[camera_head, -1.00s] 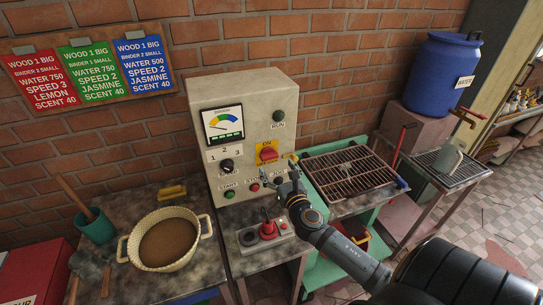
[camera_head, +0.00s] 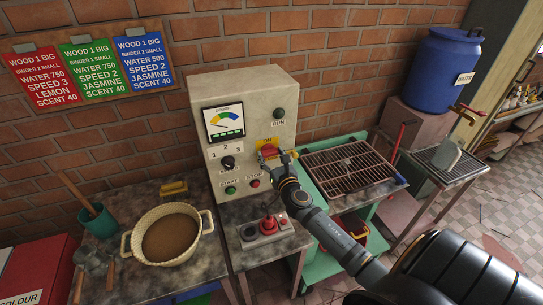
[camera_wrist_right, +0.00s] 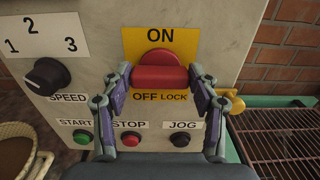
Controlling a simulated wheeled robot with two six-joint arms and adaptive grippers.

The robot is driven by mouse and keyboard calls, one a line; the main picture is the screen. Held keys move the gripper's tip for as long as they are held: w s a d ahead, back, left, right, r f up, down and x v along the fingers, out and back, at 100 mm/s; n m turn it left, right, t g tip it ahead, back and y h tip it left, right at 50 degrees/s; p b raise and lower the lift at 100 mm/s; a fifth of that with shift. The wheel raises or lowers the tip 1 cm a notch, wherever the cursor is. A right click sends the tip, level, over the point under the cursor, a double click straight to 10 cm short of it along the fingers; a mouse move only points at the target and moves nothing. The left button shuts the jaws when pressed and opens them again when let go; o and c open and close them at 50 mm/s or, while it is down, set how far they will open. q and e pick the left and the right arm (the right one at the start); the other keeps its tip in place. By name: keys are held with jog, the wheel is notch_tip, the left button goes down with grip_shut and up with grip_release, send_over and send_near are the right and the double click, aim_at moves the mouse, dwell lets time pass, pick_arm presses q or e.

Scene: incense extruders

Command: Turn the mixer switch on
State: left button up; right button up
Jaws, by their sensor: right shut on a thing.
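The mixer switch (camera_wrist_right: 158,72) is a red rotary knob on a yellow plate marked ON above and OFF LOCK below. It sits on the front of the beige control box (camera_head: 243,100); in the head view the red knob (camera_head: 268,150) shows partly behind my gripper. In the wrist view the knob's bar lies level across the plate. My right gripper (camera_wrist_right: 160,80) has a finger on each side of the knob and is shut on it. It also shows in the head view (camera_head: 272,157). My left gripper is not in view.
Below the switch are the green START, red STOP and JOG buttons (camera_wrist_right: 183,140). The speed dial (camera_wrist_right: 47,76) is to the left. A wire rack (camera_head: 350,170) stands right of the box. A pot of brown mix (camera_head: 166,262) and a red-topped switch unit (camera_head: 247,234) stand in front.

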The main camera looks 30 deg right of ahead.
jog(key=shift+c, duration=0.5)
jog(key=shift+m, duration=0.4)
jog(key=m+b, duration=0.1)
jog(key=m, duration=0.3)
jog(key=shift+f+b, duration=0.1)
jog(key=shift+b, duration=0.3)
jog(key=m+b, duration=0.2)
jog(key=m, duration=0.2)
jog(key=shift+d+f+m, duration=0.1)
jog(key=shift+d+m, duration=0.05)
jog(key=shift+m, duration=0.15)
jog(key=m+b, duration=0.2)
jog(key=m, duration=0.2)
jog(key=shift+m+b, duration=0.85)
jog(key=shift+m, duration=1.55)
